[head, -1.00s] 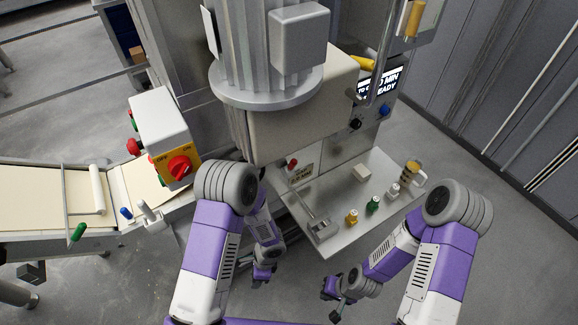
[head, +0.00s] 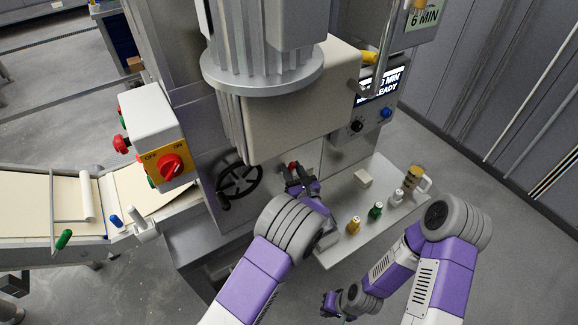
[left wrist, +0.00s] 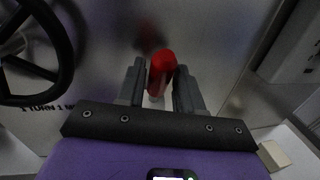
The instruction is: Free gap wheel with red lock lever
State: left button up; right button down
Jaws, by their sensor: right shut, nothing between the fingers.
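The black gap wheel (head: 240,181) is on the machine front, left of my left gripper in the head view. Part of its rim and a spoke show in the left wrist view (left wrist: 62,40). The red lock lever (left wrist: 162,68) stands between the fingers of my left gripper (left wrist: 160,88). Its red tip also shows in the head view (head: 293,165), just beyond the left gripper (head: 299,177). The left fingers are open on either side of the lever; contact is not clear. My right gripper (head: 331,303) is low, shut and empty, away from the machine.
A steel side table (head: 345,248) carries a yellow-capped bottle (head: 353,226), a green bottle (head: 375,212), a white bottle (head: 397,197), a pale block (head: 362,179) and a jug (head: 415,180). A switch box with a red knob (head: 171,166) stands left, above the conveyor (head: 35,205).

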pick_arm(q)
jog(key=shift+x, duration=1.4)
grip_shut()
